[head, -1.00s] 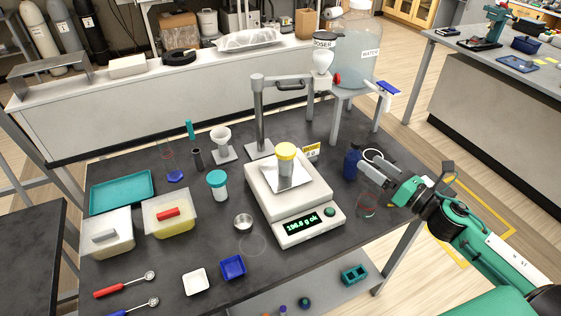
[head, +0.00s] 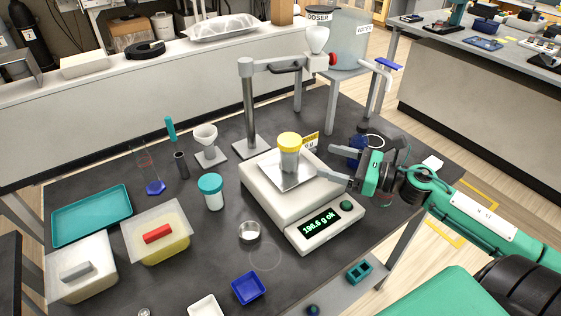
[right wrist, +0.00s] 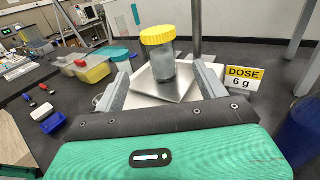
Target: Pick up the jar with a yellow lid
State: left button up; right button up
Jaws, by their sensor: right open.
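The jar with a yellow lid (head: 289,153) stands upright on the square metal pan (head: 303,176) of the white balance (head: 268,200). The balance display reads about 196.6 g ok. My right gripper (head: 328,178) is open and empty, just right of the jar, with its fingers pointing at it. In the right wrist view the jar (right wrist: 158,54) stands ahead, beyond and between the two finger tips (right wrist: 163,82), apart from them. My left gripper is not in view.
A doser stand (head: 249,105) rises behind the balance, its arm reaching over toward the doser (head: 317,38). A yellow "DOSE 6 g" sign (right wrist: 243,78) stands near the jar. A teal-lidded jar (head: 212,191) and a small metal cup (head: 249,232) sit left of the balance.

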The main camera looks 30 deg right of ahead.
aim_at(299, 151)
jog(key=shift+w+a+r, duration=0.2)
jog(key=shift+w+a, duration=0.1)
jog(key=shift+w, duration=0.05)
jog(key=p+x, duration=0.1)
jog(key=x, duration=0.2)
jog(key=shift+w+a+p, duration=0.15)
jog(key=shift+w+p, duration=0.1)
jog(key=shift+p, duration=0.05)
jog(key=shift+w+a+p, duration=0.3)
jog(key=shift+w+a, duration=0.15)
jog(key=shift+w, duration=0.05)
jog(key=shift+p+x, duration=0.3)
jog(key=shift+x, duration=0.8)
jog(key=shift+w+a, duration=0.15)
jog(key=shift+w, duration=0.05)
jog(key=p+x, duration=0.3)
jog(key=shift+w+a, duration=0.2)
jog(key=shift+w, duration=0.1)
jog(key=shift+w+a+f, duration=0.25)
jog(key=shift+w+a, duration=0.05)
jog(key=shift+w, duration=0.05)
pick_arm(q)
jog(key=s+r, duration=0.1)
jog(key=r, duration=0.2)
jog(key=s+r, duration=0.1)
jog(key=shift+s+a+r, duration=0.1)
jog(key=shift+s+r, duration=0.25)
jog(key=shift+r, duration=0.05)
